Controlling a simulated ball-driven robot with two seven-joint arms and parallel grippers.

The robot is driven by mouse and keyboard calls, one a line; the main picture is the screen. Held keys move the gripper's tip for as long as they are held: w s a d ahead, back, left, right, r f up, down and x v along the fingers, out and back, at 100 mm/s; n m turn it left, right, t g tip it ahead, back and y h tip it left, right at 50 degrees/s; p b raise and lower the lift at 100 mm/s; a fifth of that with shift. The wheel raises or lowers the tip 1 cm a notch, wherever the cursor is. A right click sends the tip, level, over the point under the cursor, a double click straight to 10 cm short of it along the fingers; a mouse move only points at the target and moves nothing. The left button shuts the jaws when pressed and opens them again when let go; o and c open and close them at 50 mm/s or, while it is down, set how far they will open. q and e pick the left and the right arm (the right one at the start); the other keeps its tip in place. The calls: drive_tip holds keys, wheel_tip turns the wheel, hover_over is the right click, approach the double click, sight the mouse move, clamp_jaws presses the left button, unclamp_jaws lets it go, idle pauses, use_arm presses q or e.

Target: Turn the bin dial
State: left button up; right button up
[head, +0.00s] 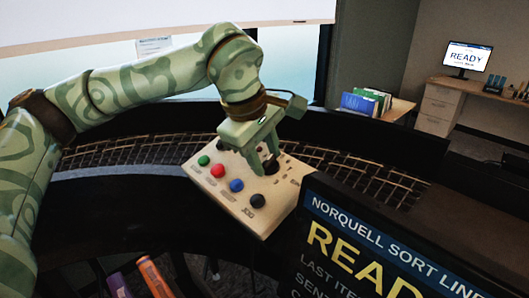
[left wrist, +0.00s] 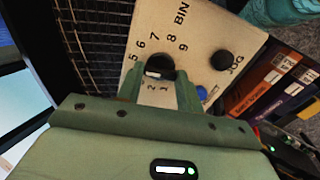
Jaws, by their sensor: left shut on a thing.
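The bin dial (left wrist: 160,64) is a round black knob on a cream control panel (head: 223,191), ringed by printed numbers beside the word BIN. It also shows between the fingers in the head view (head: 271,167). A white mark shows on the knob's lower left side in the left wrist view; which number it points to is unclear. My left gripper (head: 265,162) reaches down from above and is shut on the dial, one finger on each side; it also shows in the left wrist view (left wrist: 160,78). My right gripper is in neither view.
The panel also carries green (head: 203,160), red (head: 217,171), blue (head: 236,185) and black (head: 258,200) buttons. A screen (head: 385,250) reading READY stands close at the right. A curved roller conveyor (head: 135,150) runs behind the panel.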

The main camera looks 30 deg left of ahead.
use_arm(q)
drive_tip(key=shift+n, duration=1.2)
drive_tip(key=n, duration=0.3)
drive_tip(key=shift+n+p, duration=0.4)
drive_tip(key=n, duration=0.6)
drive_tip(key=shift+s, duration=0.1)
drive_tip(key=n+b, duration=0.1)
drive_tip(key=n, duration=0.4)
drive_tip(key=shift+n, duration=0.3)
drive_tip(key=shift+d+n+b, duration=0.1)
drive_tip(key=shift+n+b, duration=0.2)
drive_tip(key=shift+n, duration=2)
drive_tip(key=o, duration=1)
